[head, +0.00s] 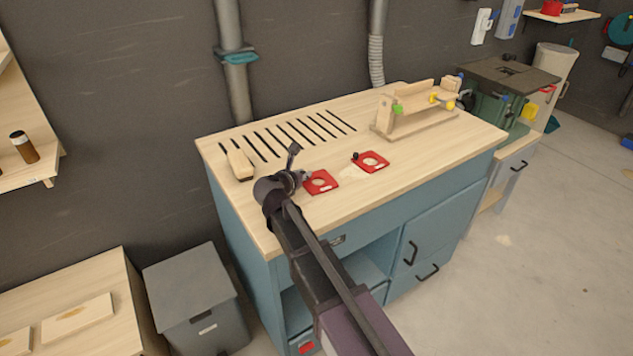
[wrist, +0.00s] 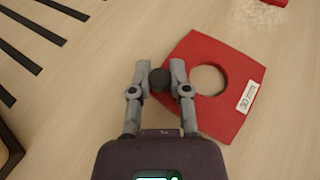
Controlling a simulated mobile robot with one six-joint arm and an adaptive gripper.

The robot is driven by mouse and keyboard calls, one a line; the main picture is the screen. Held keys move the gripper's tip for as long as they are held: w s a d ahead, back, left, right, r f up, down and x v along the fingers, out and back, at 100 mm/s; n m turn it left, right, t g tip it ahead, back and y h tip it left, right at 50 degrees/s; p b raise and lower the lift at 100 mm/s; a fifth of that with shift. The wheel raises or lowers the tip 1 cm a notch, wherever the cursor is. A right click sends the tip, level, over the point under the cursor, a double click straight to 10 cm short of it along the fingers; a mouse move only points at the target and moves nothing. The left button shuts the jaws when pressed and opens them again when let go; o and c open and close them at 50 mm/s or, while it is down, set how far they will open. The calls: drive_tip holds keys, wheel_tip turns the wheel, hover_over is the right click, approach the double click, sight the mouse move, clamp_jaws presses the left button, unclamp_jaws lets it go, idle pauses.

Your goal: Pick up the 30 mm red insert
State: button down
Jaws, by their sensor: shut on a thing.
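The red insert (wrist: 213,55) is a flat red plate with a round hole, a black knob (wrist: 160,79) at its left edge and a white label that appears to read 30. My gripper (wrist: 159,72) has its two fingers closed on the knob from either side. In the head view my gripper (head: 304,176) is at the left edge of the red insert (head: 329,187), over the workbench top. The insert looks level; I cannot tell whether it touches the bench.
A second red plate (head: 376,165) with a black knob lies to the right on the workbench (head: 440,152). A wooden block (head: 239,164) lies beside dark slots (head: 290,135) at left. A wooden fixture (head: 415,108) stands at the back right. The bench's front right is clear.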

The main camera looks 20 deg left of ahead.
drive_tip(key=shift+r, duration=0.25)
wheel_tip(320, 180, up, 4)
drive_tip(key=p, duration=0.4)
drive_tip(key=shift+f, duration=0.25)
drive_tip(key=s+a, duration=0.1)
drive_tip(key=s, duration=0.4)
drive_tip(key=s+a, duration=0.2)
drive_tip(key=s, duration=0.3)
drive_tip(key=s+a+r+p, duration=0.1)
drive_tip(key=s, duration=0.4)
drive_tip(key=shift+s+a, duration=0.15)
drive_tip(key=shift+s, duration=0.1)
